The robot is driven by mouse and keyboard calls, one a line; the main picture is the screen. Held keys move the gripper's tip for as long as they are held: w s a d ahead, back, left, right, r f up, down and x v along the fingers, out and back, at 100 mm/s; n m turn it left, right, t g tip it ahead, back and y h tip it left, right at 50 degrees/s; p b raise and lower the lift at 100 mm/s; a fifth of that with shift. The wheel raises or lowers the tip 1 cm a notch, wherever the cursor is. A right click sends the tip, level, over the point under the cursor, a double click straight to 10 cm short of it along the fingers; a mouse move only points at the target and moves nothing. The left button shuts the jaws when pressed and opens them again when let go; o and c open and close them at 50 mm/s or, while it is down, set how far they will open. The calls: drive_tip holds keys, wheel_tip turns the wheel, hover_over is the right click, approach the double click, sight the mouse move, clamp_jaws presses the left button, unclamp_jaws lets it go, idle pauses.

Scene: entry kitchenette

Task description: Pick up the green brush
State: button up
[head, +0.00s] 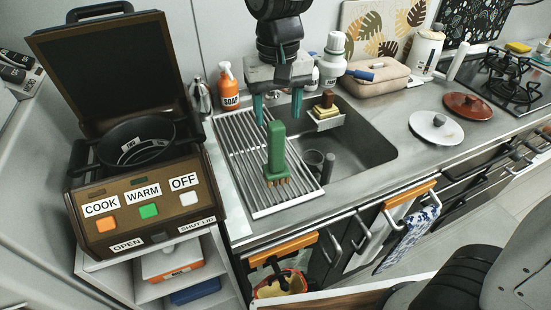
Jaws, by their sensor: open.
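The green brush (276,152) stands on the metal drying rack (245,190) beside the sink, with its handle up and its tan bristles down. My gripper (278,108) points down from above, near the top of the brush handle. Its two teal fingers are spread apart with nothing seen between them. The fingers appear above or behind the handle; I cannot tell the exact depth gap. The brush hides a small part of the rack.
An orange soap bottle (228,88) stands behind the rack. A brown appliance (150,205) with a raised lid stands left.

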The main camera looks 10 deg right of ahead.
sight(276, 124)
wheel_tip(276, 124, down, 6)
drive_tip(key=shift+w+a+f, duration=0.1)
drive_tip(key=shift+w+f, duration=0.05)
clamp_jaws()
idle(0.3)
drive_tip(key=shift+r, duration=0.55)
drive_tip(key=r, duration=0.2)
drive_tip(key=shift+s+r, duration=0.25)
drive_tip(key=shift+r, duration=0.1)
drive_tip(key=s+d, duration=0.3)
drive_tip(key=s, duration=0.4)
drive_tip(key=s+d+r, duration=0.1)
drive_tip(key=s+d, duration=0.2)
drive_tip(key=s, duration=0.4)
drive_tip(key=shift+d+r, duration=0.15)
drive_tip(key=shift+d, duration=0.05)
drive_tip(key=shift+s, duration=0.1)
